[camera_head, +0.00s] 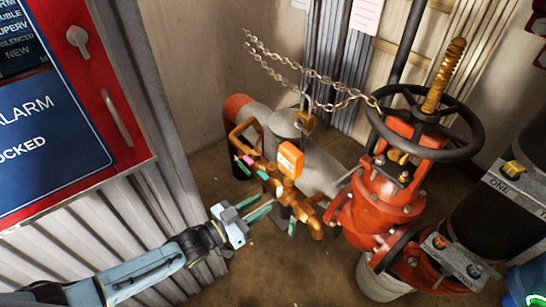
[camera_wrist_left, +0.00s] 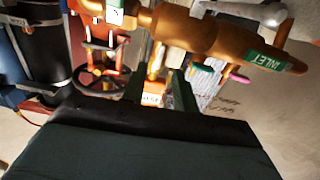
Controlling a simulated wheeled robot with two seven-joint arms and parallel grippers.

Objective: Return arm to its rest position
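My left gripper (camera_head: 264,204) reaches in from the lower left in the head view, on the end of my light blue arm. Its two greenish fingers are apart, with nothing seen between them. The fingertips are close to the brass pipe assembly (camera_head: 270,178); I cannot tell if they touch it. In the left wrist view the gripper (camera_wrist_left: 160,86) also shows, its fingers spread. The brass body (camera_wrist_left: 195,35) with a green INLET label (camera_wrist_left: 267,62) crosses above them there. My right gripper is in neither view.
An orange tag (camera_head: 290,160) sits on the brass assembly. A red valve (camera_head: 385,200) with a black handwheel (camera_head: 425,120) and a chain (camera_head: 305,75) stands to the right, above a bucket (camera_head: 380,280). A red-framed alarm panel (camera_head: 110,110) is at left. Some floor (camera_head: 265,265) is clear.

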